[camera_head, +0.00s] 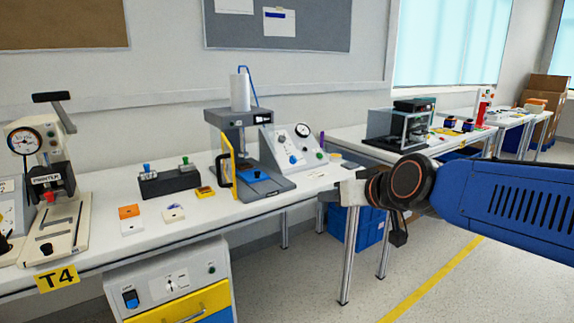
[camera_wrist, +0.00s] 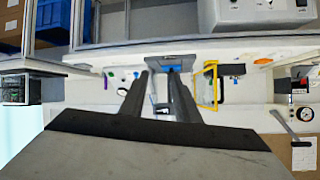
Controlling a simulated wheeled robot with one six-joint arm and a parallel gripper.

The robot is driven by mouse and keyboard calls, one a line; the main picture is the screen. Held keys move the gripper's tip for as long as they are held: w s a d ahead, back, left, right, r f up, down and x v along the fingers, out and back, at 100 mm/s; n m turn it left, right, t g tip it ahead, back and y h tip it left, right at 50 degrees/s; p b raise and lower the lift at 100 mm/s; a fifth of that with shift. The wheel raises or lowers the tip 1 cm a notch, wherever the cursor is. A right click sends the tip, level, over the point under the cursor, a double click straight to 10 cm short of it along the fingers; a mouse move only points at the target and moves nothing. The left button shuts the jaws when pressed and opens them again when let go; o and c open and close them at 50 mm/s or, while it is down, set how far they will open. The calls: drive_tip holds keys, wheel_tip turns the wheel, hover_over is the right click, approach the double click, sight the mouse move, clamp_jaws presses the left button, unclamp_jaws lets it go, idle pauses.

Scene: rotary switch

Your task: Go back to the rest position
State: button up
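My gripper shows in the wrist view (camera_wrist: 160,74) as two dark fingers with a clear gap between them and nothing held. In the head view, the end of my arm (camera_head: 352,191) hangs in front of the bench's right end, apart from the things on it; its fingers are not clear there. A sloped grey control panel (camera_head: 276,149) with knobs and a round gauge stands on the bench. Its blue knob (camera_head: 293,160) faces out. Which knob is the rotary switch I cannot tell. A cabinet (camera_head: 172,283) under the bench also has a blue switch (camera_head: 130,298).
A press with a blue base (camera_head: 265,187) and yellow guard (camera_head: 225,162) stands beside the panel. A toggle press (camera_head: 52,190) is at the left. A second bench (camera_head: 350,134) with a dark machine (camera_head: 397,125) stands behind my arm. Floor (camera_head: 470,285) at lower right is clear.

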drive_tip(key=s+d+f+m+g+h, duration=0.1)
drive_tip(key=s+d+f+g+h, duration=0.1)
drive_tip(key=s+d+f, duration=0.7)
drive_tip(key=s+d+f+m+g+h, duration=0.2)
drive_tip(key=s+d+f, duration=0.6)
drive_tip(key=s, duration=0.6)
drive_tip(key=shift+d+f+g+h, duration=0.35)
drive_tip(key=shift+g+h, duration=0.25)
drive_tip(key=shift+g, duration=0.6)
